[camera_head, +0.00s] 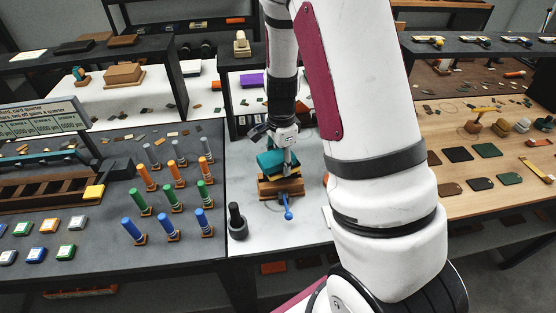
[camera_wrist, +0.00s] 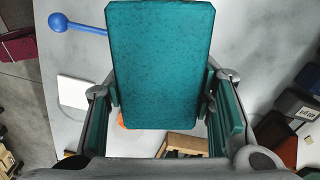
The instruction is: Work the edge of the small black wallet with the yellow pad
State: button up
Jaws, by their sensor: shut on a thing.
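My gripper (camera_head: 287,160) is shut on a teal-topped block (camera_head: 272,161) and holds it over a brown wooden stand (camera_head: 268,188). A yellow layer (camera_head: 290,176) shows under the teal; it may be the yellow pad, as part of the held block. In the wrist view, the teal face (camera_wrist: 163,60) fills the middle, between the two finger pads. I cannot tell whether the pad touches anything below. I cannot make out a small black wallet at the stand; the block and gripper cover its top. Black flat pieces (camera_head: 458,154) lie on the right table.
A blue ball-ended lever (camera_head: 287,210) sticks out in front of the stand. A dark bottle-like tool (camera_head: 237,222) stands to its left. Several coloured upright tools (camera_head: 173,197) and a yellow block (camera_head: 94,191) occupy the left table. Bare pale tabletop (camera_head: 300,232) lies in front.

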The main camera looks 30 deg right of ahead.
aim_at(293, 153)
jog(key=shift+d, duration=0.1)
jog(key=shift+s+d, duration=0.35)
jog(key=shift+d, duration=0.4)
jog(key=shift+s+d, duration=0.35)
jog(key=shift+d, duration=0.4)
jog(key=shift+r, duration=0.1)
jog(key=shift+r+p, duration=1.05)
jog(key=shift+r, duration=1.4)
jog(key=shift+a+f, duration=0.1)
